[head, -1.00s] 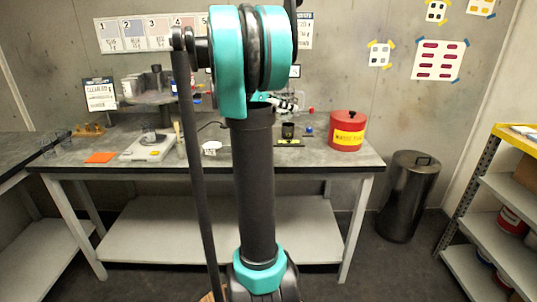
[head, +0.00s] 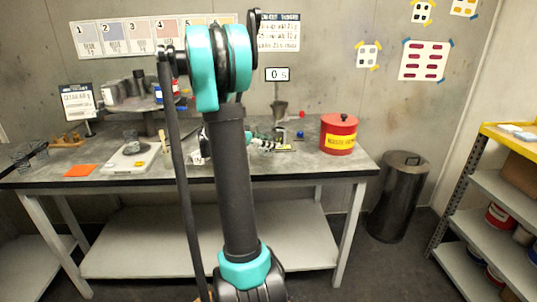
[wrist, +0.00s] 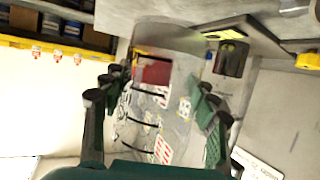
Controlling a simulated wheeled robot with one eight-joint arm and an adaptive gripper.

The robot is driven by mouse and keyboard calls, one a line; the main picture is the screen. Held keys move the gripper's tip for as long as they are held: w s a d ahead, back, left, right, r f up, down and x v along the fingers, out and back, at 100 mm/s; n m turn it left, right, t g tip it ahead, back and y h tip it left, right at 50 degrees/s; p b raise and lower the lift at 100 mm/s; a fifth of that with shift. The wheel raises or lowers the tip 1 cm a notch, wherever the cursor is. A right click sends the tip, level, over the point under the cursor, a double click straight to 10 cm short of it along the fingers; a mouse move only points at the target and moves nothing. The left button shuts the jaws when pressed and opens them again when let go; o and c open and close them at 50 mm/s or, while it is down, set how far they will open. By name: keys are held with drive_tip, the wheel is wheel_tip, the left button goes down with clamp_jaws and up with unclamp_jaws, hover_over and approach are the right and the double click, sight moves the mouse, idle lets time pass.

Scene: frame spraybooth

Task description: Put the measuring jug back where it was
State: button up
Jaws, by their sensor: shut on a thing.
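The clear measuring jug (wrist: 150,120) fills the middle of the wrist view, between the two dark green fingers. My gripper (wrist: 160,95) is shut on it, with a finger at each side. The jug has dark printed marks, and the table items show through its wall. In the head view my gripper (head: 262,140) shows only partly, behind my arm and over the rear of the grey workbench (head: 110,172). I cannot make out the jug there, nor tell its height above the bench.
A red tin (head: 339,134) stands at the bench's right end. A white scale (head: 131,160), an orange sheet (head: 80,171) and a raised round stand (head: 145,103) with containers are at left. A dark bin (head: 400,195) and shelving (head: 480,205) stand right. The bench front between tin and arm looks clear.

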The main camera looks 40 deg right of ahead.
sight(269, 153)
drive_tip(key=shift+f, duration=2.65)
drive_tip(key=o, duration=1.3)
drive_tip(key=shift+f, duration=0.1)
drive_tip(key=v, duration=1.2)
drive_tip(key=shift+s, duration=0.15)
